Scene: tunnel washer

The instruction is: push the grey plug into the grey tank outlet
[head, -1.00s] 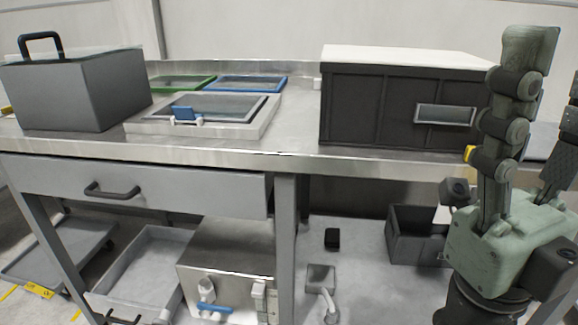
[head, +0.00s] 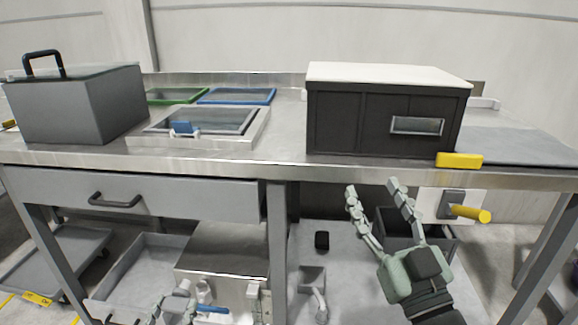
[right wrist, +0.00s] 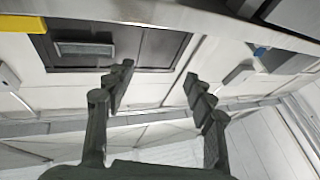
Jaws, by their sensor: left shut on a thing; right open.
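The grey steel tank (head: 225,240) stands under the bench at the lower middle of the head view. Pale fittings and a blue lever (head: 212,309) are on its front; I cannot tell clearly which fitting is the outlet. My left gripper (head: 174,294) is low, at the tank's front left, partly cut off by the frame. It is shut on a small pale grey piece that appears to be the grey plug (head: 184,286); the fingers hide much of it. Whether it touches the tank I cannot tell. My right gripper (head: 372,189) is open and empty before the bench's right part; its fingers show in the right wrist view (right wrist: 160,92).
The bench (head: 235,163) carries a grey handled box (head: 85,105), framed trays and a dark cabinet (head: 345,120). A yellow block (head: 459,160) sits at its front edge.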

